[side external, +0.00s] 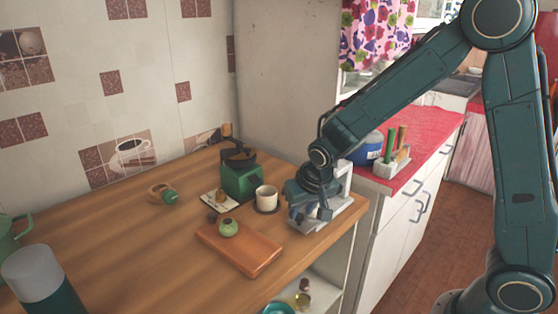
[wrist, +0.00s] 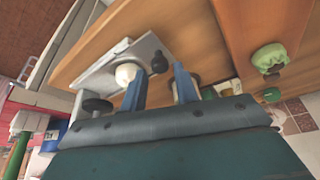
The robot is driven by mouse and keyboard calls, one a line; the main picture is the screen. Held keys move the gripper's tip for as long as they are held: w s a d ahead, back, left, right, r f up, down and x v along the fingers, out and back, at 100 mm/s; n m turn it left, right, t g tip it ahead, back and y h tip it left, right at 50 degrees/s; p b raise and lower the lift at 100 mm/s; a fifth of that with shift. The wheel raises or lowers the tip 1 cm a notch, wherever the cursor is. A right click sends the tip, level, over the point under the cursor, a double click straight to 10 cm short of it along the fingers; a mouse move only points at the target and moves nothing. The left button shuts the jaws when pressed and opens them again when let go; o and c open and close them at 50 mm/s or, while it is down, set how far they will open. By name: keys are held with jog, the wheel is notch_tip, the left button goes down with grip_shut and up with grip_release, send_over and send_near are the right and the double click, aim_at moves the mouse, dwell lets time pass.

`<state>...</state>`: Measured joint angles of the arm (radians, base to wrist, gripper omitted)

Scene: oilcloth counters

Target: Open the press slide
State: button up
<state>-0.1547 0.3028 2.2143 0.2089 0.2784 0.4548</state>
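The press (side external: 342,186) is a pale grey-white frame on a flat base, standing at the right end of the wooden counter. In the wrist view its plate (wrist: 110,62) carries a white round part (wrist: 126,73) and a small dark knob (wrist: 159,62). A larger dark knob (wrist: 97,105) shows nearer the camera. My gripper (side external: 318,213) is low over the press base and hides part of it. In the wrist view my gripper (wrist: 160,72) has its two blue fingers apart, with the small dark knob appearing between their tips; contact cannot be told. Which part is the slide is unclear.
A cream cup (side external: 266,198) stands close left of the press. A green grinder (side external: 241,180), an orange-brown board (side external: 240,248) with a green round item (side external: 228,228), and a flask (side external: 42,278) are further left. The counter's front edge is close to the press.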

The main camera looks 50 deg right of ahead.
jog(key=v, duration=1.2)
jog(key=shift+r, duration=0.15)
jog(key=shift+s, duration=0.1)
jog(key=s+d+r+n+y, duration=0.1)
jog(key=s+r+n, duration=0.1)
jog(key=s, duration=0.7)
jog(key=s+d+r+n+t, duration=0.1)
jog(key=s+d+r+n, duration=0.1)
jog(key=s, duration=0.8)
jog(key=shift+r+y, duration=0.4)
jog(key=shift+r, duration=0.1)
